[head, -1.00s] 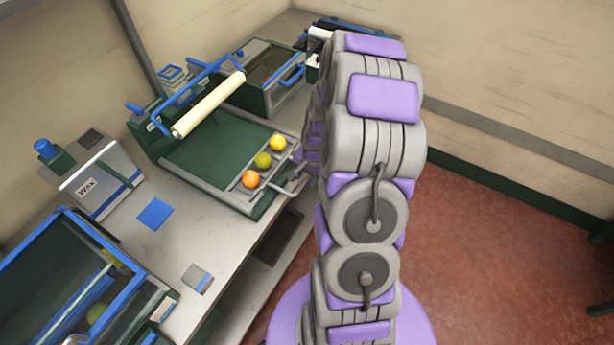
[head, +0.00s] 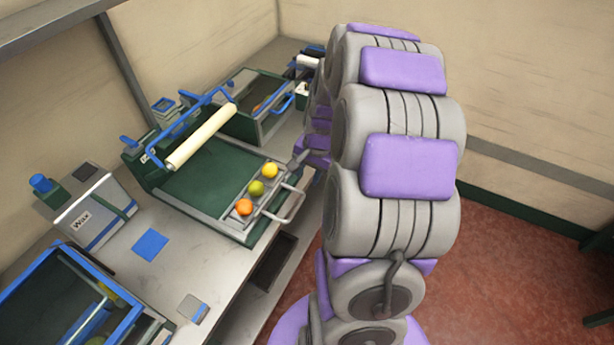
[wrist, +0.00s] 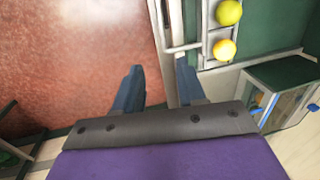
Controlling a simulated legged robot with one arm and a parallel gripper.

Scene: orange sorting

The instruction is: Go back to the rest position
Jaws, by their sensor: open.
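My gripper shows in the wrist view (wrist: 158,88), its two dark fingers apart with nothing between them. It hangs over the bench's front edge and the red floor, beside the sorting tray. In the head view my arm hides most of the gripper; part of it shows near the tray's right end (head: 303,158). A yellow fruit (head: 270,170), a green one (head: 256,188) and an orange one (head: 244,207) lie in a row in the front channel of the green tray machine (head: 190,185). The wrist view shows the yellow fruit (wrist: 225,50) and the greenish one (wrist: 229,12) right of my fingers.
A wax box (head: 88,222), a blue square (head: 150,244) and a blue-framed bin (head: 72,295) are on the bench's left. A green bin (head: 250,105) stands behind the tray. A metal handle (head: 290,208) juts from the tray's front. Red floor (head: 510,260) is open at right.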

